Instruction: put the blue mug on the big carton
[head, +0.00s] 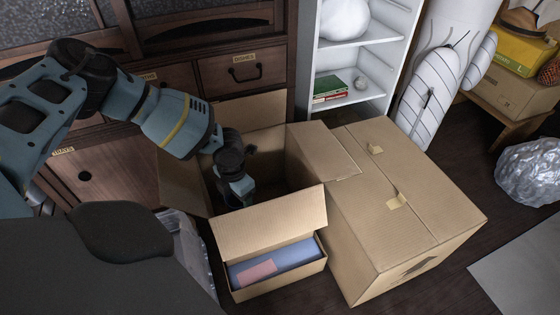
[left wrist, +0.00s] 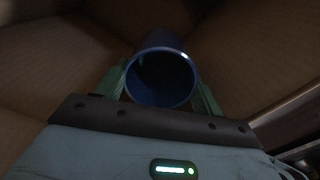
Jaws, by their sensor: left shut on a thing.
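The blue mug (left wrist: 161,78) shows in the left wrist view, its round opening facing the camera. My left gripper (left wrist: 162,90) is shut on it, with one green finger on each side. In the head view my left arm reaches down into an open carton, and its gripper end (head: 238,188) is inside; the mug is hidden there. The big carton (head: 415,200) stands closed just right of the open one, with bits of tape on its top. Its top is bare otherwise. My right gripper is not in view.
The open carton (head: 295,150) has raised flaps around my left arm. A small box (head: 282,283) with a blue item stands in front. Wooden drawers (head: 240,72) are behind, and a white shelf (head: 375,100) stands beyond the big carton. Crumpled foil (head: 530,172) lies far right.

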